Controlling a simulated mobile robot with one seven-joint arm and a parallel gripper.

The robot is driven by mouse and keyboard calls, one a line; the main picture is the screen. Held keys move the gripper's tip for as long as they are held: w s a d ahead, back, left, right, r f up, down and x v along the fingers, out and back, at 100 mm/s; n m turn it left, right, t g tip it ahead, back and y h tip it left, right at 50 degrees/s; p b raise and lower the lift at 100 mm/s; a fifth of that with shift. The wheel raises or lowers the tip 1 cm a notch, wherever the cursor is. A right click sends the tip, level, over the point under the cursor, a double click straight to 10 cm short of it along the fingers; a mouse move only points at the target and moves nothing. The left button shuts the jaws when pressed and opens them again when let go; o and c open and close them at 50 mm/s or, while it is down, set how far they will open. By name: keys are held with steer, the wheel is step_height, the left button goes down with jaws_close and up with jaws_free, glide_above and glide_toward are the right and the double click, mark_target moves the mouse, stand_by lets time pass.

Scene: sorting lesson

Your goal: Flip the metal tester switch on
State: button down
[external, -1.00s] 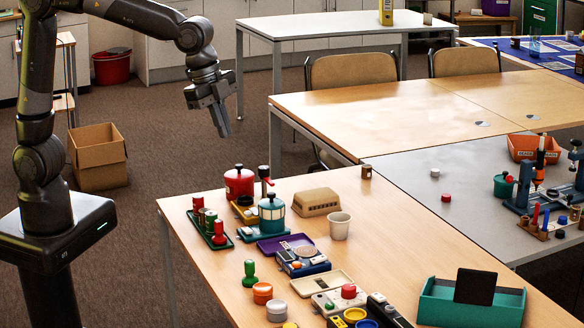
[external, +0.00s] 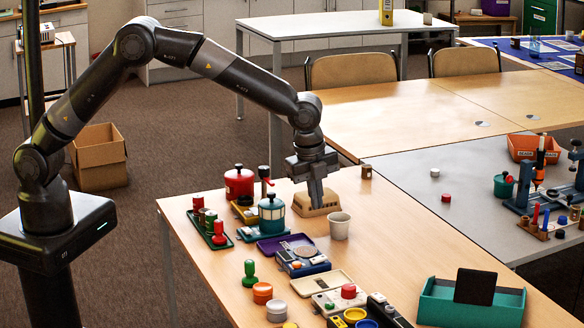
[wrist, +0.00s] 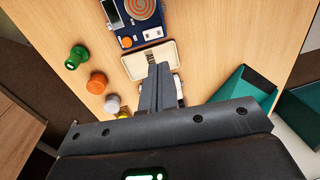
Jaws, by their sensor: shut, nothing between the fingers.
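The likely metal tester is a blue box (external: 306,265) with a round plate, in the row of things on the table. In the wrist view a blue box (wrist: 142,42) shows at the top, with an orange spiral disc, a small screen and a pale part near its lower edge. The switch's position is too small to tell. My gripper (external: 317,206) is shut and empty.
A white cup (external: 339,229) and a teal canister (external: 272,213) stand near my gripper. A green knob (wrist: 77,57) and orange cylinder (wrist: 97,83) stand left of the cream panel. A teal tray (external: 440,307) lies right. The table between cup and tray is bare.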

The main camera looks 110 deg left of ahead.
mark_target(323, 257)
steer(key=f, duration=0.4)
steer(key=a+f, duration=0.1)
steer(key=f, duration=0.4)
steer(key=w+f, duration=0.1)
steer(key=f, duration=0.3)
steer(key=shift+w+a+f, duration=0.1)
steer(key=shift+a+f, duration=0.05)
